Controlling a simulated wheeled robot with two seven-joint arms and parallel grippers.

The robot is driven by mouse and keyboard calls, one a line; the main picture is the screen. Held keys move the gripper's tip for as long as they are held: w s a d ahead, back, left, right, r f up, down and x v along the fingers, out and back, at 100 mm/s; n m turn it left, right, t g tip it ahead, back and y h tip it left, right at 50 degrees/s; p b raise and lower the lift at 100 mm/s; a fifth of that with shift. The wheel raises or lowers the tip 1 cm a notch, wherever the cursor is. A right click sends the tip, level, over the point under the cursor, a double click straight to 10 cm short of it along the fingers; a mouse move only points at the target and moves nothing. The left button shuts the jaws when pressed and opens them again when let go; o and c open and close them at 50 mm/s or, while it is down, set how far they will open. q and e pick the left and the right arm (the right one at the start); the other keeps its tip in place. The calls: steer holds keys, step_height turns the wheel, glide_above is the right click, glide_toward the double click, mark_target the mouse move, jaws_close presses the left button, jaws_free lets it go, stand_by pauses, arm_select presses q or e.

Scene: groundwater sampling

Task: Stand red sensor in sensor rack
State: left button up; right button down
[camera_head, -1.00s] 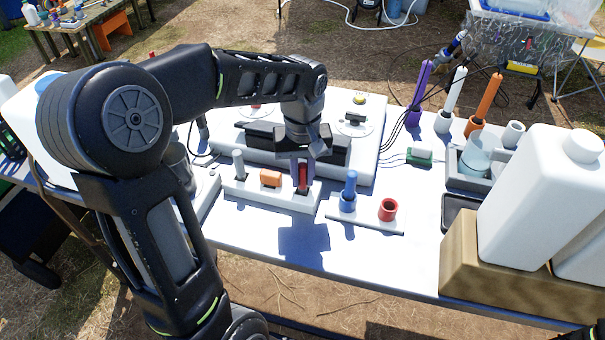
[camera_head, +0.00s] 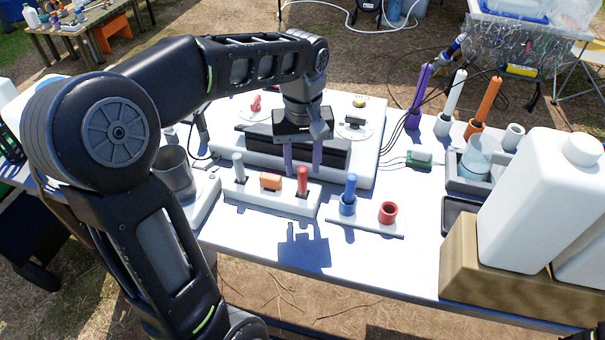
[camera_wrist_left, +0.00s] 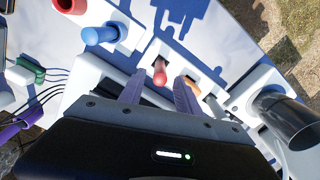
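The red sensor (camera_head: 302,182) stands upright in the right end of a long white block (camera_head: 240,193). It also shows in the wrist view (camera_wrist_left: 160,75). My left gripper (camera_head: 302,163) points down just behind and above it, its two purple fingers apart and empty. In the wrist view the sensor's top appears in the gap beyond the fingers (camera_wrist_left: 158,95), not gripped. A small white rack (camera_head: 372,226) to the right has a blue holder with a blue sensor (camera_head: 350,187) standing in it and an empty red holder (camera_head: 388,211). My right gripper is not in view.
The white block also holds a grey sensor (camera_head: 238,166) and an orange piece (camera_head: 271,180). A white case (camera_head: 365,165) lies behind. Purple, white and orange probes stand at the back right. A large white jug (camera_head: 535,200) is at right. The front of the table is clear.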

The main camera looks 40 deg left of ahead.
arm_select(q)
step_height(320, 180, up, 7)
steer(key=shift+r+p, duration=0.1)
steer(key=shift+p, duration=0.3)
stand_by(0.7)
